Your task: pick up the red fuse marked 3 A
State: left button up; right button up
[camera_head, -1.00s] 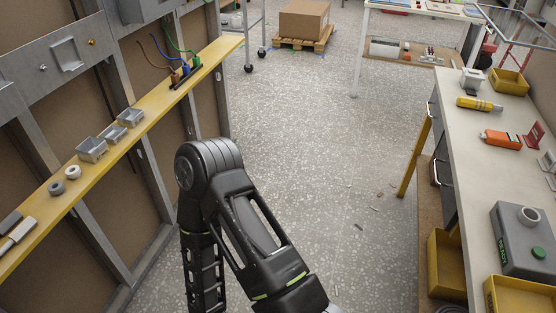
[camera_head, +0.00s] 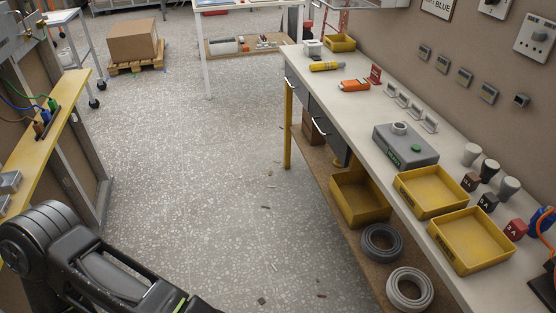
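The red fuse marked 3 A (camera_head: 516,229) stands on the workbench (camera_head: 372,117) at the right, beside a yellow tray (camera_head: 472,240). A dark fuse (camera_head: 488,202) and a dark red fuse (camera_head: 470,181) stand behind it in a row along the bench. Their markings are too small to read surely. Part of my black arm shows at the lower left, but neither of my grippers is in view.
Rolled coils (camera_head: 410,288) and a yellow bin (camera_head: 358,198) lie on the shelf below. The floor (camera_head: 230,170) left of the bench is mostly clear.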

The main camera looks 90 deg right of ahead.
aim_at(515, 231)
jog(key=z, duration=4.35)
